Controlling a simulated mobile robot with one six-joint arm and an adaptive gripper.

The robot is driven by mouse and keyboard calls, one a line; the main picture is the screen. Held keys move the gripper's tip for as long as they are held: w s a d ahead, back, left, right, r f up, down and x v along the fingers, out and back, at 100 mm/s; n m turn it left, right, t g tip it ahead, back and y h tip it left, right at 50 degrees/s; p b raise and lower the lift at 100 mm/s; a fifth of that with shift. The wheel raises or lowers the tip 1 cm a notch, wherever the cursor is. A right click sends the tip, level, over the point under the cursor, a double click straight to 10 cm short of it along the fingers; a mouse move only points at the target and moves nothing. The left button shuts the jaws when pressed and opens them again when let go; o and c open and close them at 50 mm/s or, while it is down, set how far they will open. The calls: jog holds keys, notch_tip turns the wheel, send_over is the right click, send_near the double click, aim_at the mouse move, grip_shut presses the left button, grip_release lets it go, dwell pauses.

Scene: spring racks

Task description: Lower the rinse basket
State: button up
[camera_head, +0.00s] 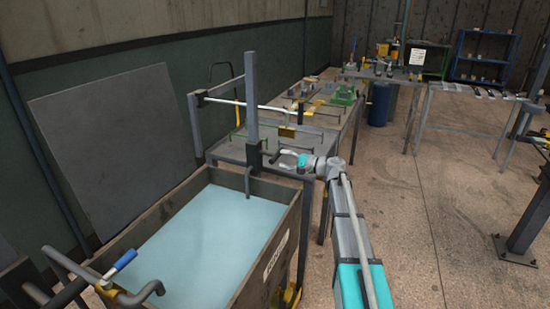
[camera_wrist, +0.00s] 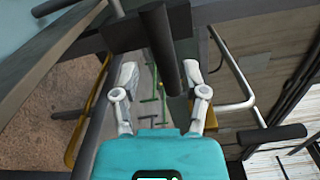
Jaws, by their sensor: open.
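The rinse tank (camera_head: 280,255) is a grey open trough filled with pale blue liquid (camera_head: 205,235). A dark upright post (camera_head: 251,100) stands at its far end, crossed by a long pale horizontal bar (camera_head: 240,104). A dark hook (camera_head: 248,183) hangs at the post's lower end, above the liquid. No basket can be made out. My gripper (camera_head: 290,158) is beside the post, to its right. In the wrist view my gripper (camera_wrist: 160,72) is open, its two pale fingers either side of a dark round bar (camera_wrist: 159,40). Contact with the bar cannot be told.
A lever with a blue grip (camera_head: 124,260) is at the tank's near left. A grey panel (camera_head: 115,145) leans on the left wall. Benches with fixtures (camera_head: 335,95) stand beyond the tank. The floor (camera_head: 410,210) to the right is mostly clear.

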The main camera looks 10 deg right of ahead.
jog(key=v, duration=0.5)
jog(key=shift+s+d, duration=0.15)
jog(key=shift+s, duration=0.05)
